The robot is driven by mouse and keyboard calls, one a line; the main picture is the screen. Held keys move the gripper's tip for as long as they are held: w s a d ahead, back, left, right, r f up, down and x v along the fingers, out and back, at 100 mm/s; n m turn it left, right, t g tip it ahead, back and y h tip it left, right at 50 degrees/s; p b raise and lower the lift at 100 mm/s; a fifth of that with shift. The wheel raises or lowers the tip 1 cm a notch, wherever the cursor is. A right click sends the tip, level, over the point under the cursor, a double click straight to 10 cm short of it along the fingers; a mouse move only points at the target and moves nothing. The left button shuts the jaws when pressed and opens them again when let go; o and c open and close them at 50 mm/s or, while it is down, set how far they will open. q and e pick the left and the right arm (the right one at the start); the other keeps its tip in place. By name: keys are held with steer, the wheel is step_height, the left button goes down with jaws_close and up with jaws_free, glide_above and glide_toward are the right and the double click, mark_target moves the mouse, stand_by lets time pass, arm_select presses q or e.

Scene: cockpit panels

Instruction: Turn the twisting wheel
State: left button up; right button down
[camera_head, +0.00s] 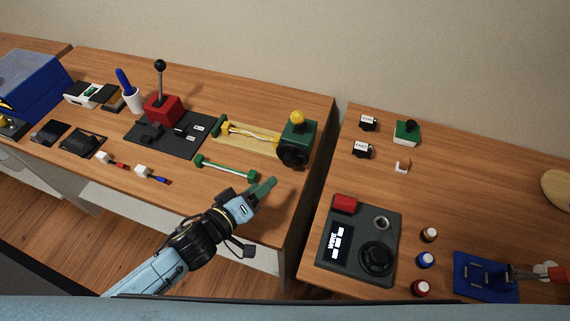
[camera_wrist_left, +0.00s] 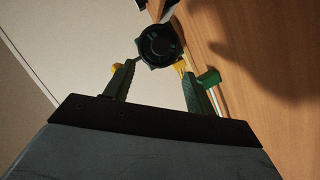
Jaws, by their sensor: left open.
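The black twisting wheel (camera_head: 293,155) is on the front of a green block (camera_head: 299,131) with a yellow knob on top, near the right edge of the left table. In the left wrist view the wheel (camera_wrist_left: 158,45) is a dark round knob just beyond and between the fingertips. My left gripper (camera_head: 266,187) is in front of the wheel and a little to its left, with green fingers. Its two fingers (camera_wrist_left: 157,75) stand apart in the wrist view, with nothing between them. I see a gap between the fingertips and the wheel. My right gripper is not in view.
A green-handled bar (camera_head: 226,168) lies close to the left of my gripper. A black base (camera_head: 168,137) with a red block and lever stands farther left. A gap separates the two tables. The right table holds a dark panel (camera_head: 352,222) with a black dial.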

mark_target(288, 163)
arm_select(q)
steer(key=b+x, duration=0.1)
steer(key=x, duration=0.9)
steer(key=shift+w+d, duration=0.1)
steer(key=shift+w, duration=0.25)
steer(key=c, duration=1)
steer(key=shift+o, duration=0.2)
